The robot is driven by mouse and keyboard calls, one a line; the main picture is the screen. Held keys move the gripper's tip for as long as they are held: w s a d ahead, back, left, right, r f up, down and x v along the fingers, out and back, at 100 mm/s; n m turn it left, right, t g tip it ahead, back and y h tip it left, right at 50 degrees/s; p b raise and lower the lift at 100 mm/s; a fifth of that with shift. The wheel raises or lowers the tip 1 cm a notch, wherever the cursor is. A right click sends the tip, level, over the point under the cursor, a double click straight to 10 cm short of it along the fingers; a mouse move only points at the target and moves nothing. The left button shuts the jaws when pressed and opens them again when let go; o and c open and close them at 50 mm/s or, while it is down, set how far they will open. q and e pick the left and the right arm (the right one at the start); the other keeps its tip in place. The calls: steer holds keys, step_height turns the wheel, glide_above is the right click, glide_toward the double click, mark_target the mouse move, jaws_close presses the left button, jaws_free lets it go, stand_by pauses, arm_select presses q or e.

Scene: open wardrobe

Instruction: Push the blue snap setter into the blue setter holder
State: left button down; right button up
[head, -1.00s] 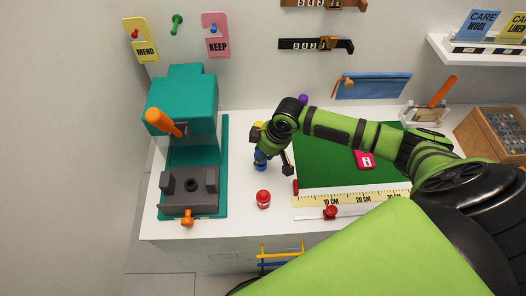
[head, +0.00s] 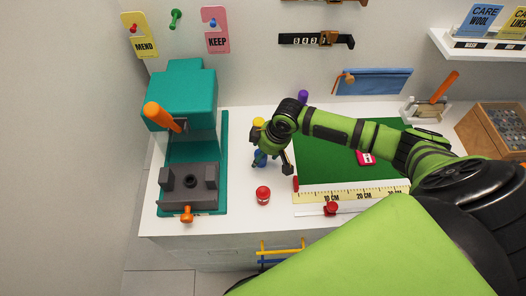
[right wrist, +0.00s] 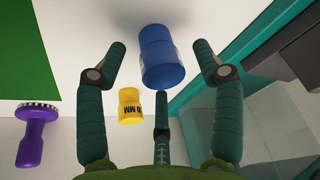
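A blue cylindrical piece (head: 260,159) stands on the white counter. In the right wrist view the blue piece (right wrist: 162,58) has a stepped shape and a partly visible white label. I cannot tell where the setter ends and its holder begins. My right gripper (head: 271,160) is at the blue piece. In the right wrist view my right gripper (right wrist: 160,62) is open, its fingers spread on both sides of the blue piece with gaps, apparently not touching it. My left gripper is out of view.
A yellow labelled piece (right wrist: 130,107) and a purple one (right wrist: 37,136) stand nearby. A red labelled piece (head: 263,195) is in front. A teal press (head: 182,100) stands left; a green mat (head: 330,160) with a ruler (head: 340,195) lies right.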

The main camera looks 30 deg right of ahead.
steer(key=v, duration=1.2)
stand_by(0.4)
